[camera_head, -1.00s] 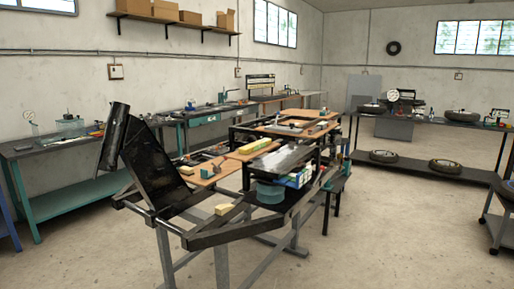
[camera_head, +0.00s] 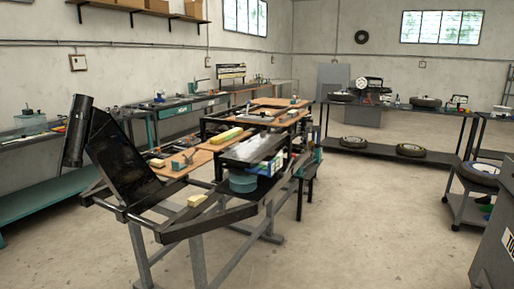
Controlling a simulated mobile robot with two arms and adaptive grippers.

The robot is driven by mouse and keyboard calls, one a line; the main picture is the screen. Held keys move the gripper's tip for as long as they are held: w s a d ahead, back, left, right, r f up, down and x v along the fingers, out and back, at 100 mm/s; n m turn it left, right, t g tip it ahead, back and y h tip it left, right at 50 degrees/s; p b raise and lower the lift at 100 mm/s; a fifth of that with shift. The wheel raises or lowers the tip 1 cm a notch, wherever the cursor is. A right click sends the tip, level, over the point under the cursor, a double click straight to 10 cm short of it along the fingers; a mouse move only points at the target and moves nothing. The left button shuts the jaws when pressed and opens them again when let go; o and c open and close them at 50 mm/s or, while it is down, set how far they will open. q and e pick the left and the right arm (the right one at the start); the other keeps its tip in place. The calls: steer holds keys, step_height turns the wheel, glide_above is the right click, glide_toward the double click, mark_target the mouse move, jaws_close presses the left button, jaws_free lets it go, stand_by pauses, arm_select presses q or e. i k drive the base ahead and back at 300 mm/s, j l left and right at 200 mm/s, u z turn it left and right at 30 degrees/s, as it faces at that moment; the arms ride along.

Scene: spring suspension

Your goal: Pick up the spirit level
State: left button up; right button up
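No spirit level can be made out with certainty. A small yellow bar (camera_head: 227,136) lies on a brown board on the central workbench and may be it, but it is too small to tell. Neither of my grippers is in view.
A black metal frame (camera_head: 205,226) on grey legs stands in front, with a yellowish block (camera_head: 197,200) on it. A green-blue round container (camera_head: 243,181) sits behind. A wheeled cart (camera_head: 468,201) and dark cabinet (camera_head: 496,245) stand right. Floor between frame and cart is clear.

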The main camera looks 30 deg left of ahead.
mark_target(217, 140)
steer(key=i+z, duration=0.25)
steer(key=z, duration=0.2)
steer(key=i, duration=0.8)
steer(key=i+l, duration=0.1)
steer(key=i, duration=0.75)
steer(key=i+u, duration=0.1)
steer(key=i, duration=0.7)
steer(key=i+l, duration=0.15)
steer(key=i, duration=0.7)
steer(key=i+l+u, duration=0.1)
steer(key=i, duration=0.7)
steer(key=u, duration=0.45)
steer(key=i+u, duration=0.1)
steer(key=u, duration=0.75)
steer(key=l+u, duration=0.1)
steer(key=u, duration=0.75)
steer(key=i+l, duration=0.05)
steer(key=l, duration=0.05)
